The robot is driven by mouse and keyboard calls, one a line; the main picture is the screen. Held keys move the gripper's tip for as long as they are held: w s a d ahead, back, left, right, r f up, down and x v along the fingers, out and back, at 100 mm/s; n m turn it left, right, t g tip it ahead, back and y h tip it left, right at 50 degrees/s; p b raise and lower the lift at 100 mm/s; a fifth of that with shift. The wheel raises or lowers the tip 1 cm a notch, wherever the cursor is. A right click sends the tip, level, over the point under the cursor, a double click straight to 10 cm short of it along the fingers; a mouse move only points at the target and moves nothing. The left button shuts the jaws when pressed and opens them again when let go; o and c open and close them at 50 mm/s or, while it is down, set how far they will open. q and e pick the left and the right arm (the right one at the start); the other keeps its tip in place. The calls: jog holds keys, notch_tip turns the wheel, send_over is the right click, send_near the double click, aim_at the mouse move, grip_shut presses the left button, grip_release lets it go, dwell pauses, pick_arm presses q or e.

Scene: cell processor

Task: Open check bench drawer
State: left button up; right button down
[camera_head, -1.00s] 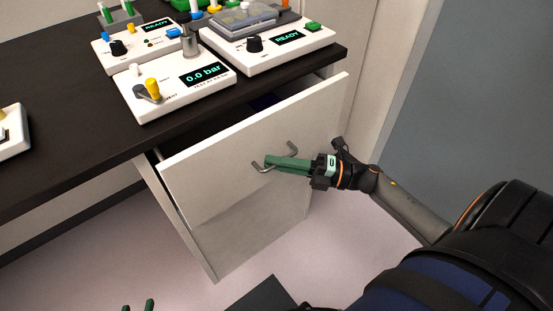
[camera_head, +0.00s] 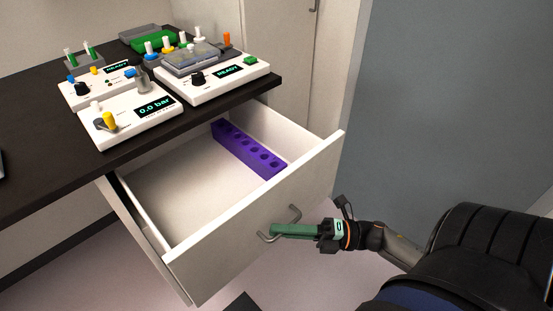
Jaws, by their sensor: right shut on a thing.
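The white bench drawer (camera_head: 245,231) stands well open under the dark bench top, and its inside shows. A grey bar handle (camera_head: 296,214) is on its front panel. My right gripper (camera_head: 275,231) has green fingers shut on the handle, with the arm coming in from the right. A purple rack (camera_head: 247,150) with a row of round holes lies inside the drawer along its right side. The rest of the visible drawer floor is bare. My left gripper is not in view.
The dark bench top (camera_head: 45,150) carries a "0.0 bar" device (camera_head: 150,122), a "READY" device with a clear-lidded tray (camera_head: 240,78) and another device (camera_head: 75,97) behind. A tall grey panel (camera_head: 455,90) stands at right. Pale floor lies in front.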

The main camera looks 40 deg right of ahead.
jog(key=shift+s+d, duration=0.1)
jog(key=shift+s, duration=0.45)
jog(key=c, duration=0.9)
grip_release()
jog(key=shift+b+v, duration=0.4)
jog(key=shift+v, duration=5.85)
